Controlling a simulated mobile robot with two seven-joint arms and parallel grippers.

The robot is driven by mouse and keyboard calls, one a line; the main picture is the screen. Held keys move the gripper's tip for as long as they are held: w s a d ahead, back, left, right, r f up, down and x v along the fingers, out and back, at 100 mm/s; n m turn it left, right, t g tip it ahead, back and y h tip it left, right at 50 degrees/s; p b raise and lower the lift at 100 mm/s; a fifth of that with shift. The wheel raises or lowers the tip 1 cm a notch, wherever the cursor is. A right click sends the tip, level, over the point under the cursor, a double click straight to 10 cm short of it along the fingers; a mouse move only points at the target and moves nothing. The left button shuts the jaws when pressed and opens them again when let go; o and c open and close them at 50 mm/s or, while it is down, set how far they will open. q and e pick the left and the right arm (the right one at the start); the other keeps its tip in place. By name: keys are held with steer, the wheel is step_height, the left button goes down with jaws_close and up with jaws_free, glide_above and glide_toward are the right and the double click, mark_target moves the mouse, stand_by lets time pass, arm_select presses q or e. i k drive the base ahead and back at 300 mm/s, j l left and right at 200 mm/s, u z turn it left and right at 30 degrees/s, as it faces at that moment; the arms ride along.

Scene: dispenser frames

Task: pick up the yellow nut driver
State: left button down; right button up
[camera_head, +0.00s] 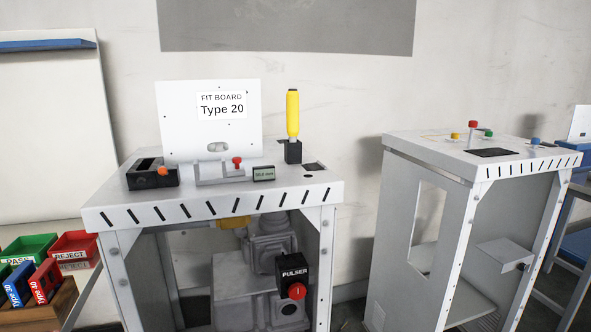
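The yellow nut driver (293,113) stands upright in a small black holder (293,152) on the grey dispenser frame's top (225,202). The holder is toward the back right of that top. The yellow handle points up and a short pale part shows between it and the holder. The lower end of the driver is hidden inside the holder. Neither of my grippers shows in the head view.
A white FIT BOARD panel (180,120) stands left of the driver. A black box with an orange knob (163,171), a red-knobbed clamp (237,161) and a small display (263,174) sit in front. A second frame (440,150) stands right. Bins (74,242) are lower left.

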mark_target(293, 95)
steer(key=i+l, duration=0.15)
steer(key=l, duration=0.2)
steer(key=i+l+u, duration=0.1)
steer(key=l, duration=0.25)
steer(key=i+l, duration=0.2)
steer(key=l, duration=0.2)
steer(key=i+l+u, duration=0.1)
steer(key=l, duration=0.25)
steer(key=i+l, duration=0.2)
steer(key=l, duration=0.2)
